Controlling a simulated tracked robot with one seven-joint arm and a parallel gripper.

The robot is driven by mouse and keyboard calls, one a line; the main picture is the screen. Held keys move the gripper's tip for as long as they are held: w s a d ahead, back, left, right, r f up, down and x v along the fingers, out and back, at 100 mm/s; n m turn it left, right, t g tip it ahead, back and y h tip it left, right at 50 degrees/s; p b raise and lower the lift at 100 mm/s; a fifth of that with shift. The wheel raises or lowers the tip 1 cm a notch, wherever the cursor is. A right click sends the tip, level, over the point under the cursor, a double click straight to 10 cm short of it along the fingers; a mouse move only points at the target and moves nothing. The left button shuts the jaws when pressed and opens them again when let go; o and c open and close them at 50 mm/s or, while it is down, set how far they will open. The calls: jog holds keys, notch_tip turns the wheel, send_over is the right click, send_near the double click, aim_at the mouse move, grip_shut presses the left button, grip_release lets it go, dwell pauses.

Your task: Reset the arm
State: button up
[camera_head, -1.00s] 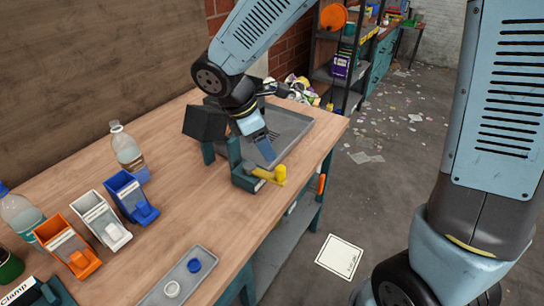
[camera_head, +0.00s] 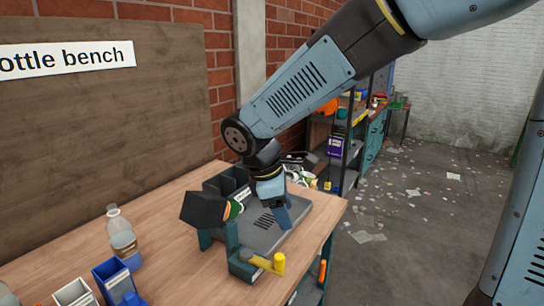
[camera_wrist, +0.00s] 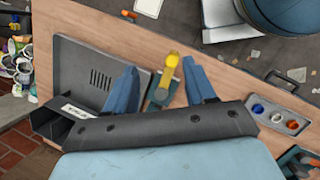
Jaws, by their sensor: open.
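My gripper (camera_head: 280,213) is over the bench's far end, above the grey tray (camera_head: 298,232), with its blue fingers pointing down. In the wrist view the two fingers (camera_wrist: 162,88) are spread apart with nothing held between them. The teal clamp with a yellow handle (camera_head: 268,262) is on the bench near its front edge, apart from the gripper in the head view. In the wrist view the yellow handle (camera_wrist: 168,68) shows between the fingers, below them. The upper arm reaches in from the top right.
A bottle (camera_head: 122,240) and a blue bin (camera_head: 116,282) stand on the wooden bench (camera_head: 175,245) at left. A small tray with caps (camera_wrist: 262,100) lies along the bench edge. A dark bin (camera_head: 226,183) is behind the gripper. Shelves (camera_head: 345,150) stand beyond the bench.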

jog(key=s+d+r+m+t+y, duration=0.1)
jog(key=s+d+r+m, duration=0.2)
jog(key=d+m, duration=0.3)
jog(key=s+d+r+m+t+y, duration=0.1)
jog(key=s+d+r+m, duration=0.2)
jog(key=d+m, duration=0.2)
jog(key=s+d+r+m+t+y, duration=0.1)
jog(key=s+d+r+m+t, duration=0.1)
jog(key=d+m, duration=0.4)
jog(key=s+d+r, duration=0.1)
jog(key=d, duration=0.3)
jog(key=shift+s+d+r+m+y, duration=0.3)
jog(key=shift+d+y, duration=0.05)
jog(key=shift+y, duration=0.05)
dwell(1.0)
